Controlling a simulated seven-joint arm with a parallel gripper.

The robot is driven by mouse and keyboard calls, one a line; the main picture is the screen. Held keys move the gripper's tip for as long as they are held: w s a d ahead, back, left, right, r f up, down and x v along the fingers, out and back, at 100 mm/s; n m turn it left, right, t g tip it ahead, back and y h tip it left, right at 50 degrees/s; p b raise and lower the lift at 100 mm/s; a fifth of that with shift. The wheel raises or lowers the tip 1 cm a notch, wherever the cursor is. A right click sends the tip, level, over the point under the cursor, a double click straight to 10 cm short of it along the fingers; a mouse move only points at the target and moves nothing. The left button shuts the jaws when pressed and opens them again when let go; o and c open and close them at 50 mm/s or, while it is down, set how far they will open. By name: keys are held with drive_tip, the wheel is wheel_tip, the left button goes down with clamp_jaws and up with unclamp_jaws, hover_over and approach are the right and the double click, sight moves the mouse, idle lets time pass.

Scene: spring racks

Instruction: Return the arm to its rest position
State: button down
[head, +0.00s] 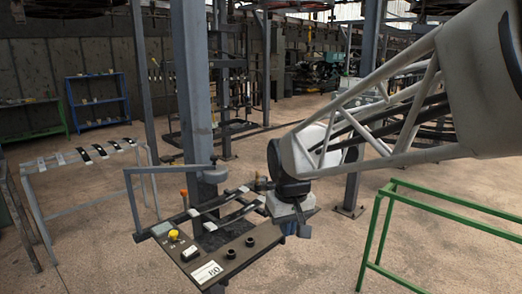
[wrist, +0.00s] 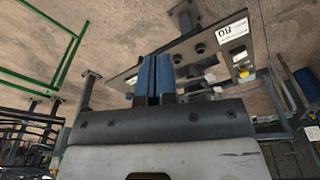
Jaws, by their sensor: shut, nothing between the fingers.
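My arm (head: 410,110) reaches in from the upper right of the head view, its end over the right side of a dark work plate (head: 240,252). My gripper (head: 291,228) hangs there below a pale wrist block. In the wrist view the two blue fingers of my gripper (wrist: 154,78) are side by side and closed, with nothing between them. The plate also shows in the wrist view (wrist: 212,50), beyond the fingers. I cannot tell the gap between fingertips and plate.
The plate carries round dark sockets, a yellow knob (head: 173,235), a white label (head: 206,272) and flat bars. A grey post (head: 193,90) stands behind it. A green frame (head: 440,205) stands right. A grey rack (head: 85,160) with dark and light strips stands left.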

drive_tip(key=s+d+f+m, duration=0.1)
drive_tip(key=s+d+m, duration=0.1)
drive_tip(key=s+d, duration=0.4)
drive_tip(key=s+d+f+m+t, duration=0.1)
drive_tip(key=s+d, duration=0.5)
drive_tip(key=s, duration=0.8)
drive_tip(key=shift+s+d+m, duration=0.2)
drive_tip(key=shift+s+m, duration=0.15)
drive_tip(key=shift+m, duration=0.15)
